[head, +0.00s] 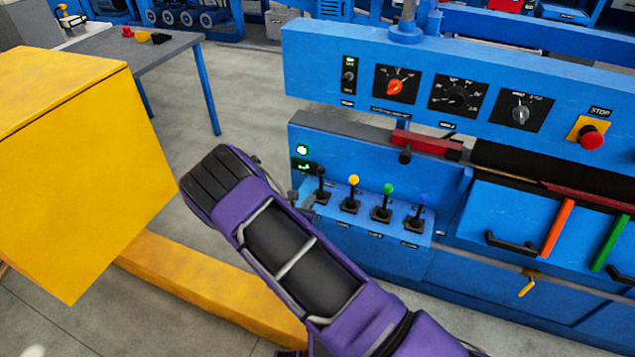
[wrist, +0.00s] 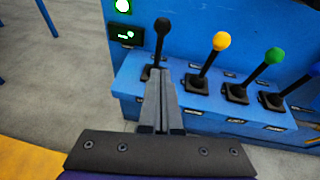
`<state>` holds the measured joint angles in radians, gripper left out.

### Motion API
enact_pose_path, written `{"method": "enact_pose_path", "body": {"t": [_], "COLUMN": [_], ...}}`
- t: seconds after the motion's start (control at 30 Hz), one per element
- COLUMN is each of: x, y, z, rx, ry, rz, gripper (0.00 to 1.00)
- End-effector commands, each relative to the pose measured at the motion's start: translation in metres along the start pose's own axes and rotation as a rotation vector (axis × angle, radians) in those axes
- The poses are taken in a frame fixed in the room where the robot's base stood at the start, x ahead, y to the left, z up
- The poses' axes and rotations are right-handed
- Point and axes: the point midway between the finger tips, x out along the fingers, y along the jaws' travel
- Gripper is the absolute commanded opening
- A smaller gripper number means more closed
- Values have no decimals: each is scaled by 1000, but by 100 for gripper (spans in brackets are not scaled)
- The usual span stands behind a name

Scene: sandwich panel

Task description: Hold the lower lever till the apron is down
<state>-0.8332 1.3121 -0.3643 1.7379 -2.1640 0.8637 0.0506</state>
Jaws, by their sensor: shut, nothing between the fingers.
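A row of levers stands on a blue ledge: a black-knobbed lever (head: 320,185), a yellow one (head: 352,195), a green one (head: 384,203) and a blue one (head: 420,212). Their labels are too small to read, so I cannot tell which is the lower lever. My gripper (head: 297,197) is shut and empty at the left end of the row. In the wrist view its closed fingers (wrist: 160,78) are in front of the black-knobbed lever (wrist: 161,30) and hide part of its base. Whether they touch it is unclear. I cannot identify the apron for certain.
A green lamp (head: 302,150) is lit above the black lever. A blue panel with dials and a red stop button (head: 592,138) overhangs the ledge. A yellow box (head: 85,170) stands at the left, a grey table (head: 150,45) behind it.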

Motion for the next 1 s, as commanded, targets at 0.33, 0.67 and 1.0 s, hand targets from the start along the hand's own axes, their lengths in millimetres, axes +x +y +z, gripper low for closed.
{"method": "enact_pose_path", "body": {"t": [0.33, 0.67, 1.0], "x": [66, 82, 84], "y": [0, 0, -1], "z": [12, 28, 30], "rx": [3, 1, 4], "ry": [-2, 0, 11], "rz": [-1, 0, 0], "gripper": [0, 0, 0]}}
